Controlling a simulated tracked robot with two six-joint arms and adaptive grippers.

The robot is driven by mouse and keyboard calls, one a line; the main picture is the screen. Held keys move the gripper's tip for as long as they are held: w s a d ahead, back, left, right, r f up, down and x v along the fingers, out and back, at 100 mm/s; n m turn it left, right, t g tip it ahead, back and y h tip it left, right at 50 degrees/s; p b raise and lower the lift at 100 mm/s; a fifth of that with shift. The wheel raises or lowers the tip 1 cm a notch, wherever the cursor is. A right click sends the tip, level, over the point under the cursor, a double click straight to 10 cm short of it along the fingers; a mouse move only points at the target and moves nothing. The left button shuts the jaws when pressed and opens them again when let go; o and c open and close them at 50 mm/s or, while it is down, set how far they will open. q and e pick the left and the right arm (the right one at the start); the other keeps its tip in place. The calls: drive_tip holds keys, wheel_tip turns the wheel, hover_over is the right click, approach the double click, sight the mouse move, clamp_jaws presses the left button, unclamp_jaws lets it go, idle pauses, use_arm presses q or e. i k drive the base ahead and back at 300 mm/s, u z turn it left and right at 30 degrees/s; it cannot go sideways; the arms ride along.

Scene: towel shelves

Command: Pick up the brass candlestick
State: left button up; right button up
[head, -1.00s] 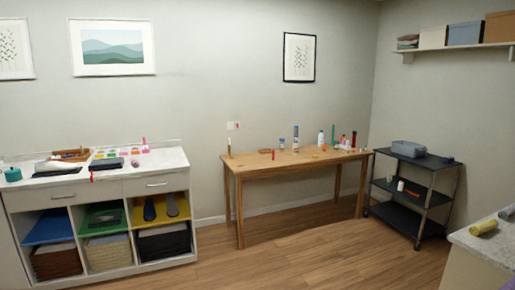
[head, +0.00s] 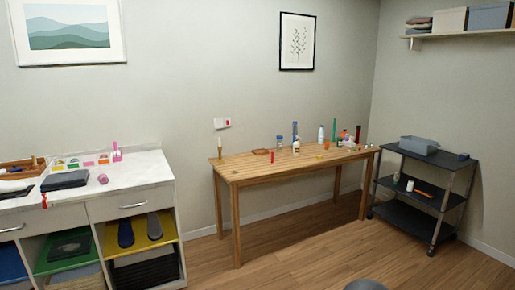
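A slim, upright, yellowish object that looks like the brass candlestick (head: 219,148) stands at the left end of the wooden table (head: 245,166), near its back left corner. It is small in the head view, so its details are hard to make out. Nothing touches it. Neither of my grippers shows in the head view.
Several bottles and small items stand toward the table's right half, including a white bottle (head: 321,135). A white counter with cubbies (head: 140,171) is at left. A dark shelf cart (head: 448,160) is at right. Wooden floor (head: 300,255) lies open before the table.

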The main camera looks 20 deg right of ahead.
sight(220, 160)
drive_tip(key=z, duration=0.15)
drive_tip(key=i, duration=1.4)
drive_tip(key=z, duration=0.45)
drive_tip(key=i, duration=2.05)
drive_tip(key=z, duration=0.2)
